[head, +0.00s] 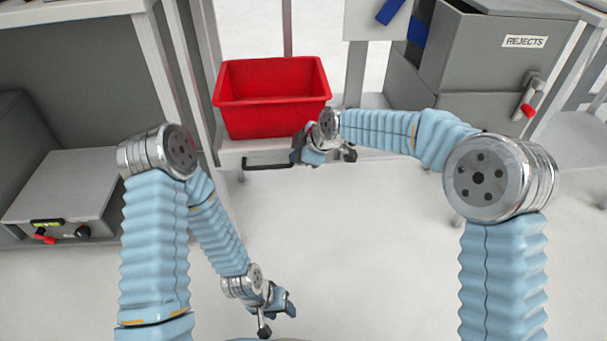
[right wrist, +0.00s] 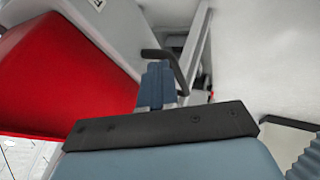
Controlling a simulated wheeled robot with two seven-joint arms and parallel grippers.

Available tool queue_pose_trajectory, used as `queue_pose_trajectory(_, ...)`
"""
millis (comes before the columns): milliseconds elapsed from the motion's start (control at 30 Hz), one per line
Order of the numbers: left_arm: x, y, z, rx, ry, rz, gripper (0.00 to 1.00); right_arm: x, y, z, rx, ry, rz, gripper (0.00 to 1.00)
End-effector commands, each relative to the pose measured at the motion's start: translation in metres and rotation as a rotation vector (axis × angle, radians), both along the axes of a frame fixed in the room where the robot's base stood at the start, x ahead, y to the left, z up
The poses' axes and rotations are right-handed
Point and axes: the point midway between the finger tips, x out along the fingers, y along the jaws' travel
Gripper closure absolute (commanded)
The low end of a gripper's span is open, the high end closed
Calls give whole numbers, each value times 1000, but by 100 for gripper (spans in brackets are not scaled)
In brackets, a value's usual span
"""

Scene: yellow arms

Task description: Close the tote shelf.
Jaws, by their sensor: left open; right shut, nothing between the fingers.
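The red tote (head: 270,98) sits on a pale tote shelf (head: 232,150) in the upper middle of the head view. A black bar handle (head: 265,165) is at the shelf's front edge. My right gripper (head: 299,150) is at the right end of this handle, shut and empty. In the right wrist view its closed fingers (right wrist: 157,85) are close to the bent black handle (right wrist: 172,62), and the red tote (right wrist: 70,85) fills the left. I cannot tell whether the fingers touch the handle. My left gripper (head: 280,308) is open and empty, low over the floor, away from the shelf.
A grey cabinet with a machine (head: 70,190) stands at the left. A grey bin labelled REJECTS (head: 490,50) with a red-handled latch (head: 528,110) stands at the upper right. Pale frame posts flank the tote. The floor (head: 360,240) in front is clear.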

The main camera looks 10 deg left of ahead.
Motion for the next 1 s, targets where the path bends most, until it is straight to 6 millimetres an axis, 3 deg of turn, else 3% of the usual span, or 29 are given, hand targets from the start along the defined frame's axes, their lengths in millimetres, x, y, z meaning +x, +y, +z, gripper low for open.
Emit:
queue_pose_trajectory(33, 0, 0, -3, 0, 0, 0, 51, -3, 1, -2, -1, 2, 2, 100)
queue_pose_trajectory(500, 0, 0, 3, 1, -1, 0, 51, -33, -41, 67, -2, 3, 1, 100)
queue_pose_trajectory(733, 0, 0, 3, 1, -1, 0, 51, -39, -49, 79, -2, 5, 2, 100)
queue_pose_trajectory(867, 0, 0, 6, 1, 0, 0, 51, -39, -55, 63, 5, 44, -38, 100)
queue_pose_trajectory(967, 0, -1, 13, -1, 0, -1, 51, -42, -73, 20, 37, 148, -160, 100)
queue_pose_trajectory(1000, -1, -2, 16, -2, 1, -3, 51, -46, -84, -6, 56, 210, -236, 100)
